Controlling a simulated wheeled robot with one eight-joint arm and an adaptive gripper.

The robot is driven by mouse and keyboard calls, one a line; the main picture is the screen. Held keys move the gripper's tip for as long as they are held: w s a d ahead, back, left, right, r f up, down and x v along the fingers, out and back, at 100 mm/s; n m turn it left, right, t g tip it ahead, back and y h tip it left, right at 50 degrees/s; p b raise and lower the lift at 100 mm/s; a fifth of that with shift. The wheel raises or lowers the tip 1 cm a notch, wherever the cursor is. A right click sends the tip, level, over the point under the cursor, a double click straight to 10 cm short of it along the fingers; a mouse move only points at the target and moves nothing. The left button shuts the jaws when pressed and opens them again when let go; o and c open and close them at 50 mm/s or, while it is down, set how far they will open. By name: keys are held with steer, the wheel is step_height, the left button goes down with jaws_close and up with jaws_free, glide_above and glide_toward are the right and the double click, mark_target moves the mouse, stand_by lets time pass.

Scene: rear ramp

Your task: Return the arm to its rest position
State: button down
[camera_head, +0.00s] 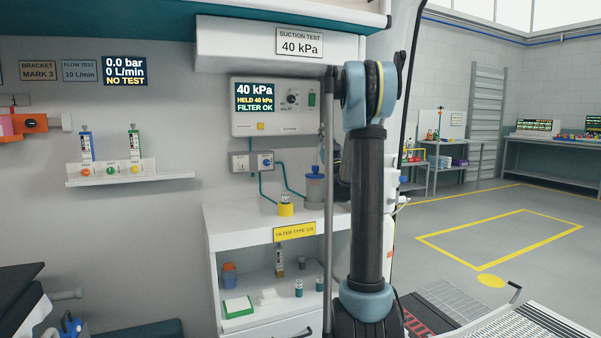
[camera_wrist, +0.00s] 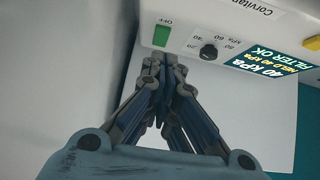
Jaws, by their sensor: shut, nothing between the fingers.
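My arm (camera_head: 367,205) stands upright in the right half of the head view, in front of the cabinet's right side. My gripper (camera_wrist: 164,66) shows in the wrist view with its fingers together and nothing between them. In the head view I cannot make it out clearly behind my arm. The suction unit (camera_head: 247,123) is on the wall left of my arm. Its screen reads 40 kPa, HELD 40 kPa, FILTER OK. In the wrist view its knob (camera_wrist: 208,52) and green switch (camera_wrist: 161,37) are beyond the fingertips; I cannot tell the exact gap.
A white shelf cabinet (camera_head: 222,220) is below the unit, with a clear jar (camera_head: 315,188) and a yellow-based filter (camera_head: 286,207) on top. Open floor (camera_head: 470,215) and workbenches are at right.

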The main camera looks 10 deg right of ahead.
steer(key=s+d+f+m+g+h, duration=0.1)
steer(key=s+f+m+g+h, duration=0.55)
steer(key=s+f+g, duration=0.95)
steer(key=s+a+f+n+g, duration=0.1)
steer(key=s+f+g, duration=0.2)
steer(key=s+f, duration=0.5)
steer(key=s+a+f+n+g, duration=0.1)
steer(key=s+a+f+g, duration=0.1)
steer(key=s+f, duration=0.7)
steer(key=s+a+f+n+g, duration=0.1)
steer(key=s+f, duration=0.8)
steer(key=s, duration=0.9)
steer(key=n+g, duration=0.1)
steer(key=g, duration=0.1)
steer(key=shift+a+g, duration=0.25)
steer(key=shift+g, duration=0.05)
steer(key=shift+f, duration=0.1)
steer(key=shift+w+f, duration=0.2)
steer(key=shift+w, duration=0.2)
